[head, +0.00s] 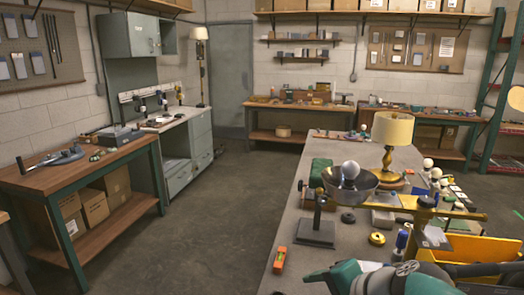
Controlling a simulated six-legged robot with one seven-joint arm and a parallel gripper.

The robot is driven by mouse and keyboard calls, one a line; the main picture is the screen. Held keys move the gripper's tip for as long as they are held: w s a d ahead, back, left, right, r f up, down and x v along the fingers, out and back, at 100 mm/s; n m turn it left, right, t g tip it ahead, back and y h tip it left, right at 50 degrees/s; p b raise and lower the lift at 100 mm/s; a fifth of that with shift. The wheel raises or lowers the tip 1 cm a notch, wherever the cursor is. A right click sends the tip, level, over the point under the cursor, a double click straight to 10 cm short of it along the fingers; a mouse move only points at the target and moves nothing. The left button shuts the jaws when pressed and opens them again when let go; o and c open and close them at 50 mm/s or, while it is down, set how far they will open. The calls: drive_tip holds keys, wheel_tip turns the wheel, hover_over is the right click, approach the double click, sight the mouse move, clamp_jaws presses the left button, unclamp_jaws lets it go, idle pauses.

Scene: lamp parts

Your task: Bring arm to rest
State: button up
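My gripper does not show in the head view, and I cannot make out any arm of mine. The lamp parts are on the long grey-topped bench (262,283) at the right. A table lamp with a cream shade (393,129) and brass stem stands upright on it. In front of it, a dark metal bowl-shaped reflector (349,182) with a white bulb (350,170) is on a stand with a flat dark base (315,232). A brass-coloured bar (395,205) runs to the right from there. Several white bulbs (436,173) stand at the bench's right side.
A teal and grey tool-like body (375,279) fills the bottom right, beside a yellow bin (468,250). A small orange level (279,260) lies at the bench's left edge. A wooden workbench (80,165) stands at left. The floor (215,225) between is clear.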

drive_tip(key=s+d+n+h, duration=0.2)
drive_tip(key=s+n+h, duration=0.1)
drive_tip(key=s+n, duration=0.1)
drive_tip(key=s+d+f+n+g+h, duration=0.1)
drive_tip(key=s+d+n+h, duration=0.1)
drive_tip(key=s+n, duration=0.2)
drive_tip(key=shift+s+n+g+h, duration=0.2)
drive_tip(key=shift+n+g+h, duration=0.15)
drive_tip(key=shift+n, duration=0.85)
